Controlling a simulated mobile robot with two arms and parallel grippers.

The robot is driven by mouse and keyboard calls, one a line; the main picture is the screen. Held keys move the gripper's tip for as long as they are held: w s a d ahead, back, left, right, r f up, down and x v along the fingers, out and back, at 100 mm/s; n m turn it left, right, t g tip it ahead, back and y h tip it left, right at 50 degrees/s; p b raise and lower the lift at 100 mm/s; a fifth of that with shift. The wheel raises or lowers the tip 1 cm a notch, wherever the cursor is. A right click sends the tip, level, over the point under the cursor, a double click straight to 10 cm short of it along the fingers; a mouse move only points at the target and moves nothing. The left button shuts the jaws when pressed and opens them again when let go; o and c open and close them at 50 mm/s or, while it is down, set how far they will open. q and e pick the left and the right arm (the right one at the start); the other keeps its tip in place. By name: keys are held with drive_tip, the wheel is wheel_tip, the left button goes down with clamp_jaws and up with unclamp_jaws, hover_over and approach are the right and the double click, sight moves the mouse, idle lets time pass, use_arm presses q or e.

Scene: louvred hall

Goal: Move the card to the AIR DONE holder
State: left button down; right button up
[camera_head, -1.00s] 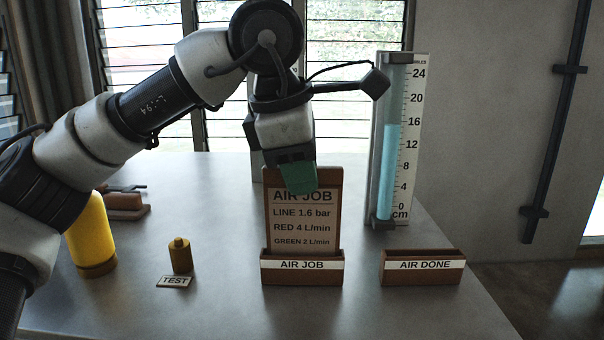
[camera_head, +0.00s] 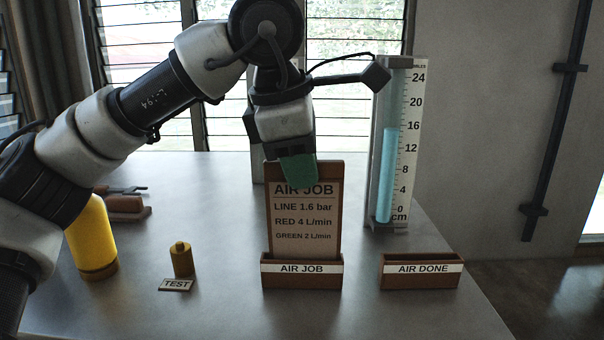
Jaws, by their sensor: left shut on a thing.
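The card (camera_head: 305,221) is a brown-framed board headed AIR JOB, with lines for LINE, RED and GREEN. It stands upright in the brown AIR JOB holder (camera_head: 301,281), its lower edge hidden behind the holder's front. My right gripper is not in view.
A tall gauge with a blue column (camera_head: 388,160) stands behind the AIR DONE holder. A small brass cylinder (camera_head: 181,259) with a TEST label (camera_head: 176,285), a yellow cylinder (camera_head: 91,238) and a brown block (camera_head: 125,204) are at left. The table between the holders is clear.

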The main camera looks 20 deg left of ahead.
use_arm(q)
wheel_tip(320, 180, up, 8)
drive_tip(key=p, duration=0.6)
drive_tip(key=shift+r, duration=0.2)
